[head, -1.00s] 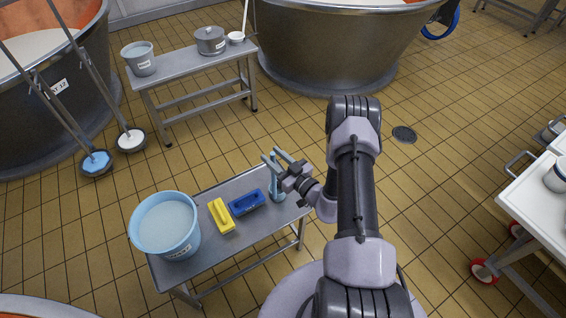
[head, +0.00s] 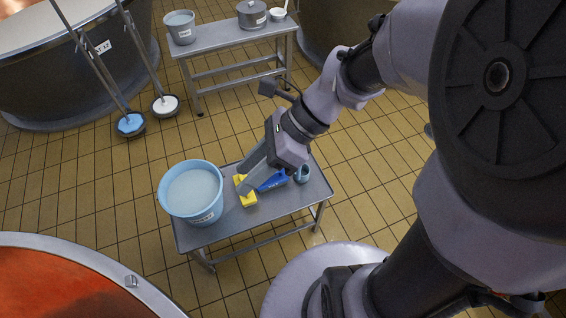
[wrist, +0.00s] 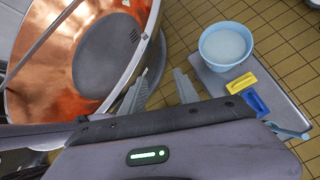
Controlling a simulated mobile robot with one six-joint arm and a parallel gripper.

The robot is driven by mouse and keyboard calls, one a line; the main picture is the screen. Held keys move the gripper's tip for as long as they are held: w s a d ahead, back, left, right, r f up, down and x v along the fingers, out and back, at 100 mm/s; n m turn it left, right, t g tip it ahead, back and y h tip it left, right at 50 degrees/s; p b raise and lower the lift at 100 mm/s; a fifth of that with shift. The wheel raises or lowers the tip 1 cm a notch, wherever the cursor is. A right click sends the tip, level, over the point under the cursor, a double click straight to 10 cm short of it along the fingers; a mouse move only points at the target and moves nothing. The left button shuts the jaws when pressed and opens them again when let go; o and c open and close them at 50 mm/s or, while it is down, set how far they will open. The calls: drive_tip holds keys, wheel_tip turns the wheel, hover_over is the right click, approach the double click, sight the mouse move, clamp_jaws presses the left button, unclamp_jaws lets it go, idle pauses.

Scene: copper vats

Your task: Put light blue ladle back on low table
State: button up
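In the wrist view the ladle (wrist: 289,131) shows at the right edge, partly cut off by my gripper's body. My gripper (head: 243,177) is above the table, left of the ladle, in front of the yellow and blue brushes. In the wrist view my gripper (wrist: 162,74) has its two fingers apart with nothing between them, clear of the ladle.
A light blue bucket (head: 189,212) stands on the table's left end. A yellow brush (head: 246,198) and a blue brush (head: 272,182) lie between it and the ladle. A copper vat (wrist: 110,18) is near the fingers in the wrist view. A second table (head: 225,41) stands behind.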

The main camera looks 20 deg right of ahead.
drive_tip(key=s+d+r+n+t+h, duration=0.4)
drive_tip(key=s+r+n+t+h, duration=0.1)
drive_tip(key=n, duration=1.2)
drive_tip(key=shift+d+r+n+h, duration=0.35)
drive_tip(key=shift+r+h, duration=0.4)
drive_tip(key=shift+h, duration=0.15)
